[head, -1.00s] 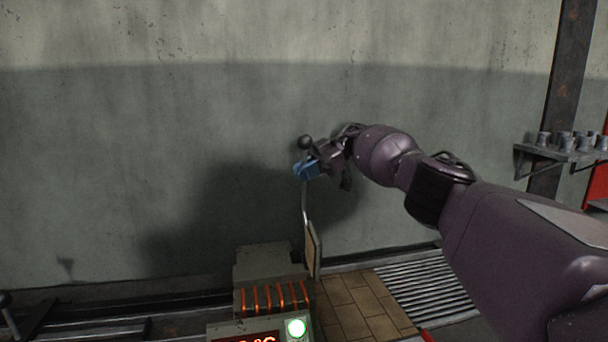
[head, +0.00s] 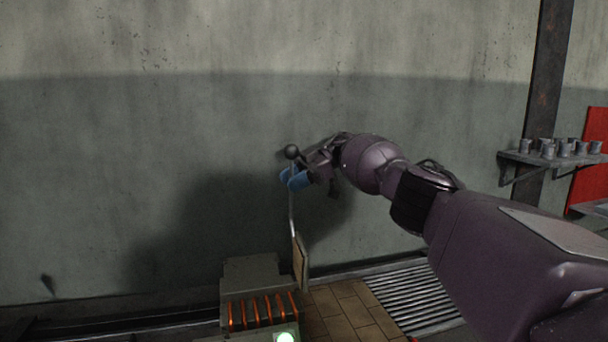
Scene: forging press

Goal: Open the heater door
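The heater (head: 250,273) is a grey box with glowing orange coils at the bottom centre of the head view. Its door (head: 300,262) is a tan plate standing nearly upright at the heater's right side. A thin handle rod (head: 292,212) rises from the door to a dark ball knob (head: 291,151). My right gripper (head: 293,179), with blue fingertips, is shut around the handle just below the knob. The fingers partly hide the rod there. My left gripper is not in view.
Tan bricks (head: 345,312) and a ribbed metal grating (head: 415,298) lie right of the heater. A wall shelf (head: 545,160) with several small grey cups is at the far right, beside a rusty post (head: 550,90). The grey wall stands behind.

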